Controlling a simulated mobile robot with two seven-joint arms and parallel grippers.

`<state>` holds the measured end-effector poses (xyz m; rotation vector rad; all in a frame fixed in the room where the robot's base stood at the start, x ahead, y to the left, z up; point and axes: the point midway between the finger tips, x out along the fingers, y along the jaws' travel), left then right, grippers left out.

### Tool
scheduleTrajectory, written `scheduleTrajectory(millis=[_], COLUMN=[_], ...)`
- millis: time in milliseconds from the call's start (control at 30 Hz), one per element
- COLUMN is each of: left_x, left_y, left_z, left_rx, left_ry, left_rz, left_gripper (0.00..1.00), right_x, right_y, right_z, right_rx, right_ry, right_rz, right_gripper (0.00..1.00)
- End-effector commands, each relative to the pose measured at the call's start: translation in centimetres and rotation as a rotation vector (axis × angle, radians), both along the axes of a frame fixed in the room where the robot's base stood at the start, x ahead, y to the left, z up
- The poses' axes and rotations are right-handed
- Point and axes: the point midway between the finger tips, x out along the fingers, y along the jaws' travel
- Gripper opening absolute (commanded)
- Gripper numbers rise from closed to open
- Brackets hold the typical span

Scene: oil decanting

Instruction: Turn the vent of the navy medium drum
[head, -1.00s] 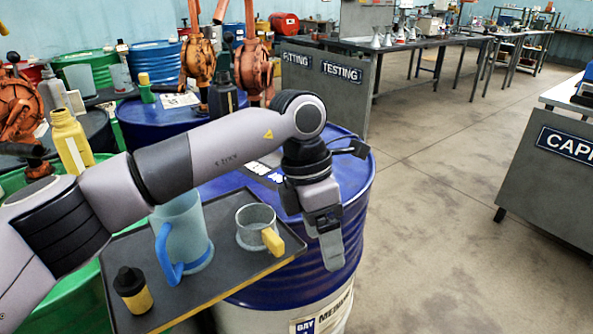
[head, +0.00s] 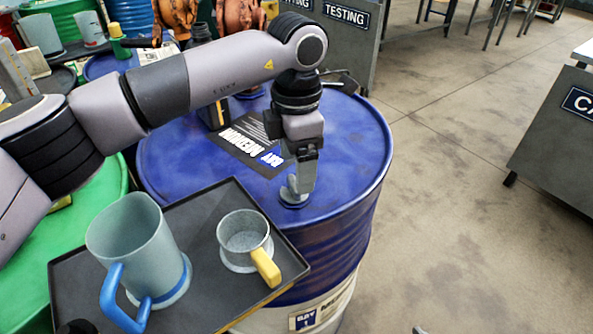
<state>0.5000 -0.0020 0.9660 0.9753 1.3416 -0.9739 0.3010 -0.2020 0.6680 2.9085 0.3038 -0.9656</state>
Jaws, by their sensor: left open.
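The navy medium drum (head: 345,150) stands at the centre, with a "BAY MEDIUM" label on its top. A small grey-blue vent (head: 294,199) sits on the drum top near its front edge. My left gripper (head: 296,186) points down over the drum top, open, with its fingertips at the vent. The fingers partly hide the vent, and I cannot tell whether they touch it.
A dark tray (head: 210,205) at the drum's front left holds a large jug (head: 135,240) with a blue handle and a smaller cup (head: 243,235) with a yellow handle. A green drum (head: 95,215) is at left.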

Motion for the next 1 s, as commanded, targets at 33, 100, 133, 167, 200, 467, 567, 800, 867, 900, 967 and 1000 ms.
scheduleTrajectory(millis=[33,100,133,167,200,467,567,800,867,900,967,1000], left_x=[0.0,-0.1,-0.1,0.0,0.0,0.0,0.0,0.0,0.0,0.0,0.0,0.0], left_y=[0.1,0.0,0.0,0.0,0.0,0.0,0.0,0.0,0.0,0.0,0.0,0.0], left_z=[-0.9,-1.9,-2.2,-2.5,-2.9,-3.7,-3.7,-3.7,-3.7,-3.7,-3.7,-3.7], left_rx=[0.001,0.000,0.000,0.001,0.000,-0.001,-0.001,-0.001,-0.001,-0.001,-0.001,-0.001], left_ry=[0.003,0.003,0.002,0.001,0.001,0.000,0.000,0.000,0.000,0.001,0.001,0.001], left_rz=[0.000,0.000,0.000,0.001,0.001,0.000,0.000,0.000,0.000,0.002,0.006,0.011], left_gripper=[0.81,0.81,0.81,0.81,0.81,0.81,0.81,0.25,0.25,0.25,0.25,0.25], right_x=[-0.1,-0.1,-0.1,-0.1,-0.1,-0.1,0.0,0.0,0.1,0.1,0.1,0.1], right_y=[0.0,0.0,0.0,0.0,0.0,-0.1,-0.1,-0.1,-0.1,-0.1,-0.1,-0.1], right_z=[0.0,0.1,0.1,0.1,0.1,0.2,0.2,0.2,0.2,0.2,0.2,0.2], right_rx=[-0.001,-0.001,-0.003,-0.003,-0.003,-0.004,-0.004,-0.003,-0.003,-0.003,-0.003,-0.003], right_ry=[0.002,0.003,0.002,0.002,0.002,-0.001,-0.001,-0.003,-0.003,-0.004,-0.004,-0.004], right_rz=[0.001,0.001,0.000,0.000,0.000,0.000,0.000,-0.001,-0.001,-0.001,-0.001,-0.001], right_gripper=[0.90,0.90,0.90,0.90,0.90,0.90,0.90,0.90,0.90,0.90,0.90,0.90])
